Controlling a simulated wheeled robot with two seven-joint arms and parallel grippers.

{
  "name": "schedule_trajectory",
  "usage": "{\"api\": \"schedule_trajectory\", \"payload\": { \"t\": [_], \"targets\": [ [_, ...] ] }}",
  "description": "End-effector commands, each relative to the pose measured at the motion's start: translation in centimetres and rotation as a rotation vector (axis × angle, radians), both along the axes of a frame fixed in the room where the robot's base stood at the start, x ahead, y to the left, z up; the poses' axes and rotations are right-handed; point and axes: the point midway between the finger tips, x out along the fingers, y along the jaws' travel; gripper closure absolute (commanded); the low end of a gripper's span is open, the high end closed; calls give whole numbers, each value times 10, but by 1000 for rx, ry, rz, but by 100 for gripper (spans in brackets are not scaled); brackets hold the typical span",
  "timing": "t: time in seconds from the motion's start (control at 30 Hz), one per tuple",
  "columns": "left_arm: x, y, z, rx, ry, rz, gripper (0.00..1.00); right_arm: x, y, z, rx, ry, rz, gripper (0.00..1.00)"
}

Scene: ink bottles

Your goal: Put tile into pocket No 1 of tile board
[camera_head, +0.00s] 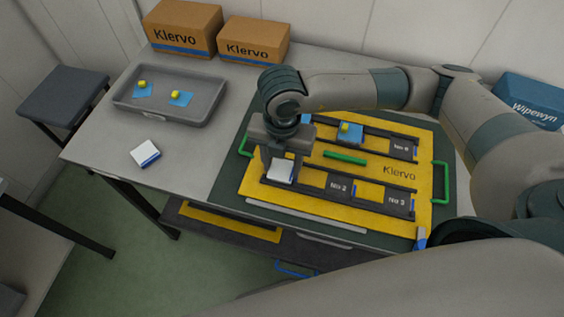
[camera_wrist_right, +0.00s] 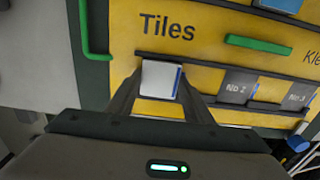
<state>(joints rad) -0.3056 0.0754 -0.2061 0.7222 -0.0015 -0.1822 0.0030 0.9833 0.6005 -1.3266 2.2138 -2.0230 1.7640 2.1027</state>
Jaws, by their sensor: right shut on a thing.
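My right gripper (camera_head: 279,163) points down over the left end of the front row of the yellow tile board (camera_head: 310,212). It is shut on a white tile (camera_head: 281,172) with a blue edge; in the right wrist view the tile (camera_wrist_right: 159,78) sits between the two fingers. The tile is left of the pocket labelled No 2 (camera_head: 340,186). The No 1 label does not show, with the tile and gripper over that end. I cannot tell whether the tile touches the board or hangs just above it. My left gripper is not in view.
Another white tile (camera_head: 145,154) lies on the table at left. A grey tray (camera_head: 207,112) holds two blue pieces with yellow knobs. A similar blue piece (camera_head: 351,136) sits in the board's back row. Green handles (camera_head: 440,182) flank the board. Cartons (camera_head: 183,28) stand behind.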

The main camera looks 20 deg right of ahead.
Motion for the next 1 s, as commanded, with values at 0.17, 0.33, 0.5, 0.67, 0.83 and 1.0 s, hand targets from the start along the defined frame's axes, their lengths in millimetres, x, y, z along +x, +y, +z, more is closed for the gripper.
{"api": "schedule_trajectory", "payload": {
  "t": [0.17,0.33,0.5,0.67,0.83,1.0],
  "targets": [
    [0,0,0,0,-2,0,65,0,0,0,0,0,0,35],
    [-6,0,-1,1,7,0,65,0,0,0,0,0,0,35],
    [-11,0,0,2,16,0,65,0,0,1,0,0,0,35],
    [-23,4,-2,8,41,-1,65,0,0,6,2,-1,0,35],
    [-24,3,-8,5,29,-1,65,1,1,29,2,-4,2,35],
    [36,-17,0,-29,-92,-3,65,1,1,60,3,-4,2,35]
  ]
}}
